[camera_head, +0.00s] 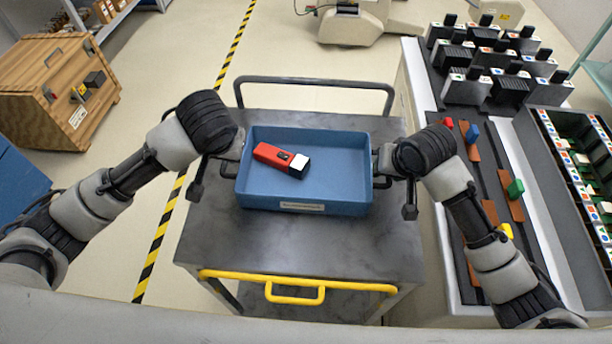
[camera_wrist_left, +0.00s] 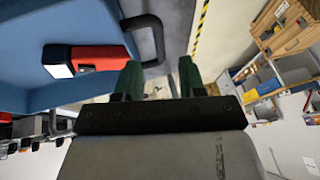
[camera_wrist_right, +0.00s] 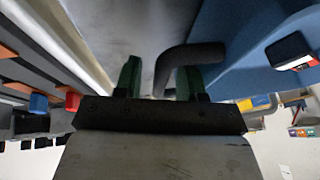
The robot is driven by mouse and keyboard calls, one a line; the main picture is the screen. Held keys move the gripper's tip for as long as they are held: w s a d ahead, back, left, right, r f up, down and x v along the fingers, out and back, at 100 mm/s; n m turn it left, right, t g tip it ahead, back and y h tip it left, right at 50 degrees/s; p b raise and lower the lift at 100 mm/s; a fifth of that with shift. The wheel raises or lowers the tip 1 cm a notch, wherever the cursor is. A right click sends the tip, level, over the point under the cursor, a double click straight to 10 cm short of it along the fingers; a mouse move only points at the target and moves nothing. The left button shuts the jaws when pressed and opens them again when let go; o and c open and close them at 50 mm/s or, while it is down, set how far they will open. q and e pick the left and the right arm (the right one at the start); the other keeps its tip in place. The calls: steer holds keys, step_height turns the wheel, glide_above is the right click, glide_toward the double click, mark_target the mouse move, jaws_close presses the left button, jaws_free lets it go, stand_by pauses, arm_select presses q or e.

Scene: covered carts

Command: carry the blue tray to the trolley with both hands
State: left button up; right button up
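The blue tray (camera_head: 300,205) is on or just over the dark grey top of the trolley (camera_head: 300,245); I cannot tell if it touches. A red device (camera_head: 280,158) with a black and white end lies inside it. My left gripper (camera_head: 228,165) is at the tray's left side, fingers apart; in the left wrist view the dark tray handle (camera_wrist_left: 157,38) is just ahead of the fingertips. My right gripper (camera_head: 385,165) is at the right side, fingers apart; in the right wrist view the other handle (camera_wrist_right: 195,53) reaches between its fingertips. Neither grip is closed.
A workbench (camera_head: 505,160) with black and white units and coloured blocks stands close on the right. A wooden crate (camera_head: 50,95) stands at the left. The trolley has a yellow front handle (camera_head: 295,297) and a dark rear rail (camera_head: 315,81).

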arm_select(q)
steer(key=v, duration=0.4)
steer(key=shift+r, duration=0.15)
arm_select(e)
steer(key=v, duration=1.2)
steer(key=shift+d+f, duration=0.1)
